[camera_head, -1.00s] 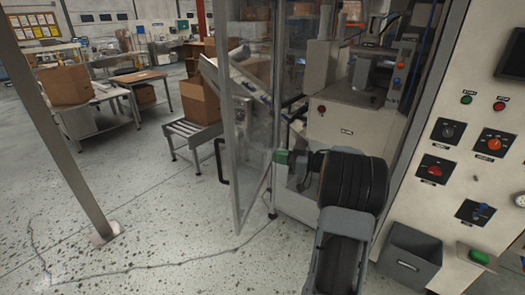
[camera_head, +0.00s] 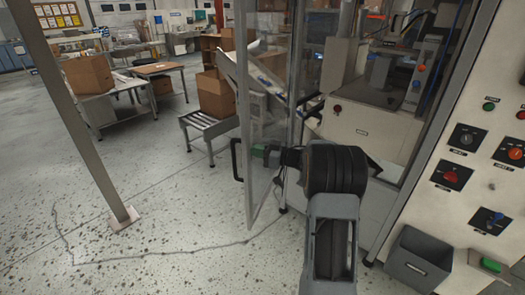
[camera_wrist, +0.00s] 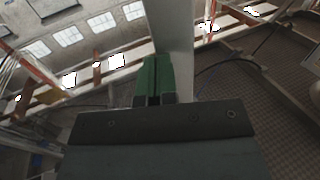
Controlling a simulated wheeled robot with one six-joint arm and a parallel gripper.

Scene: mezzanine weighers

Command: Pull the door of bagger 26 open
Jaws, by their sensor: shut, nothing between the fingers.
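The door of the bagger (camera_head: 246,110) is a clear panel in a grey metal frame. It stands open, swung out from the machine in the camera_head view. Its black bar handle (camera_head: 234,160) is on the far left side of the free edge. My gripper (camera_head: 257,152) has green fingers, shut and empty. It is on the machine side of the door, just right of the free-edge frame. In the camera_wrist view the green fingers (camera_wrist: 153,80) are close beside a grey upright (camera_wrist: 172,35), likely the door frame; I cannot tell whether they touch.
The control panel (camera_head: 500,130) with knobs and a grey bin (camera_head: 417,262) stand to the right. A grey post (camera_head: 90,130) rises from the floor at left. A roller conveyor (camera_head: 207,124) with a carton is beyond the door. The floor between post and door is clear.

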